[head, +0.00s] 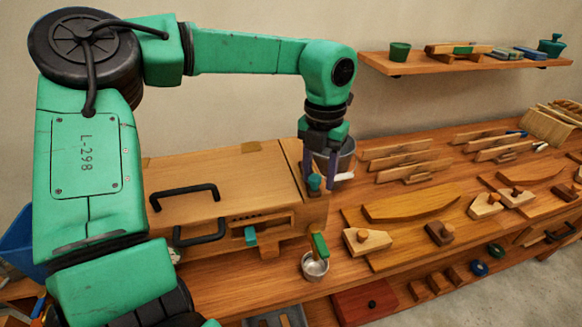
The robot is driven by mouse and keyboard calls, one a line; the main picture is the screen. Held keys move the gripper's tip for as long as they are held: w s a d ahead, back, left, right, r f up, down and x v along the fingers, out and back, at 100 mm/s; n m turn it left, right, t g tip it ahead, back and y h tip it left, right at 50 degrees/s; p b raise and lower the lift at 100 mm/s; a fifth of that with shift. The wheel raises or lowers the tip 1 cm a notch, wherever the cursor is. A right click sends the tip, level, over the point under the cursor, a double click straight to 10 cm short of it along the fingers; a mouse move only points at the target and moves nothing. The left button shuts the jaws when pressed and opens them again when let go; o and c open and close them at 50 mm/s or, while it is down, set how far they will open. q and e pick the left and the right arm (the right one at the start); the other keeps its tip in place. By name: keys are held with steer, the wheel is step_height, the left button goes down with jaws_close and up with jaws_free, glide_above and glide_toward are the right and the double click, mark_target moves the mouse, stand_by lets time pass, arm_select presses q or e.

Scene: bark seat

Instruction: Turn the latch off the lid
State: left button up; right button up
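A wooden box (222,165) with a lid stands on the bench; two black bar handles show on it, one on top (184,193) and one on the front (200,233). A small teal knob (315,184) stands at its right end, and a teal tab (250,236) shows on its front; I cannot tell for sure which is the latch. My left gripper (319,172) points down over the right end, its two purple fingers apart on either side of the teal knob. Contact cannot be made out. My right gripper is not in view.
A metal cup (315,267) with a green-handled tool (320,245) stands in front of the box. A grey pot (346,155) is behind my gripper. Wooden boards and hand tools cover the bench to the right. A wall shelf (465,63) hangs above.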

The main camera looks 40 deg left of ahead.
arm_select(q)
steer(key=shift+w+d, duration=0.15)
steer(key=shift+w, duration=0.1)
steer(key=shift+r+p, duration=0.35)
steer(key=shift+r, duration=0.05)
step_height(320, 180, up, 8)
steer(key=p, duration=0.5)
steer(key=shift+r+p, duration=0.2)
steer(key=shift+p, duration=0.1)
steer(key=shift+s+f, duration=0.1)
